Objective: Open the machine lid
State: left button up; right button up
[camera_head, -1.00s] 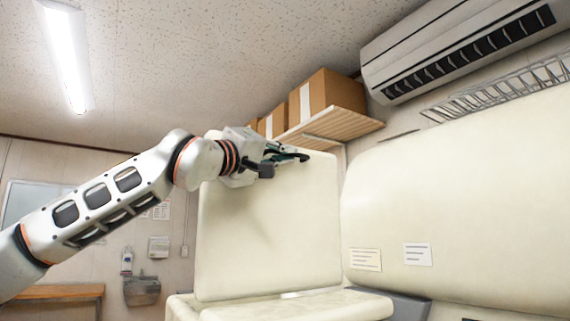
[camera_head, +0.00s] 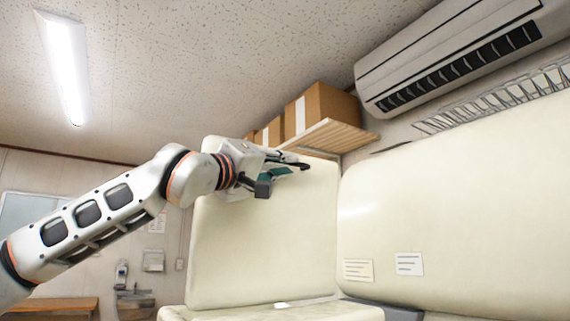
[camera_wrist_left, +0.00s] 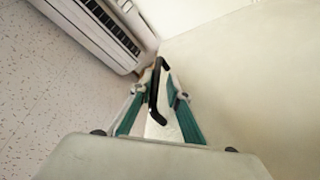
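The machine lid (camera_head: 262,245) is a large cream panel standing nearly upright above a cream base (camera_head: 270,313). My left gripper (camera_head: 292,163) is at the lid's upper part, near its top edge, with green fingers and dark ends. In the left wrist view, a curved black bar (camera_wrist_left: 154,92) shows between the green fingers; I cannot tell whether it is a handle or part of a finger. The cream surface at right in that view seems to be the lid. Whether the fingers grip anything is unclear. My right gripper is out of view.
A large cream machine body (camera_head: 460,205) with two paper labels stands at right. Above are a wooden shelf (camera_head: 335,138) with cardboard boxes (camera_head: 325,108) and an air conditioner (camera_head: 450,58). A wooden bench (camera_head: 48,304) is at lower left.

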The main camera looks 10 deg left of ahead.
pick_arm(q)
jog(key=shift+r, duration=0.1)
jog(key=shift+s, duration=0.1)
jog(key=shift+s+a, duration=0.15)
jog(key=shift+s, duration=0.05)
jog(key=v, duration=1.1)
jog(key=shift+f, duration=0.25)
jog(key=shift+s, duration=0.15)
